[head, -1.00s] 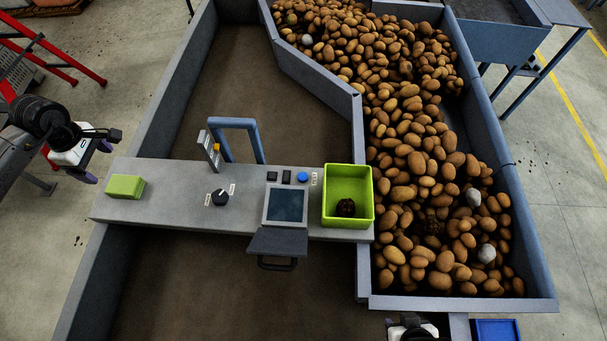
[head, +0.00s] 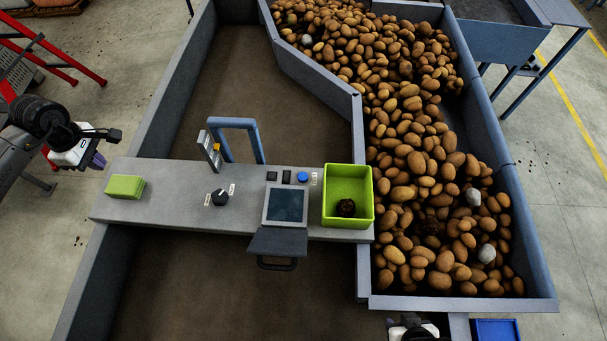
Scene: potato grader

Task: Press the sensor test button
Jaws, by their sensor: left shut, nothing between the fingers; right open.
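The control panel (head: 170,205) is a grey shelf across the trough. A round blue button (head: 303,176) sits at its back right beside a small white label; the label's text is too small to read. Two dark square switches (head: 279,176) are just left of it, above a small screen (head: 286,204). My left gripper (head: 98,160) is shut and empty, off the panel's left end and far from the blue button. My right gripper (head: 412,328) is at the bottom edge, partly cut off, below the potato bin; its fingers are hard to make out.
A green bin (head: 347,224) with a dark clod stands right of the screen. A dark knob (head: 220,197), an upright blue frame (head: 257,143) and a green block (head: 125,187) are on the panel. Potatoes (head: 410,190) fill the bin at right.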

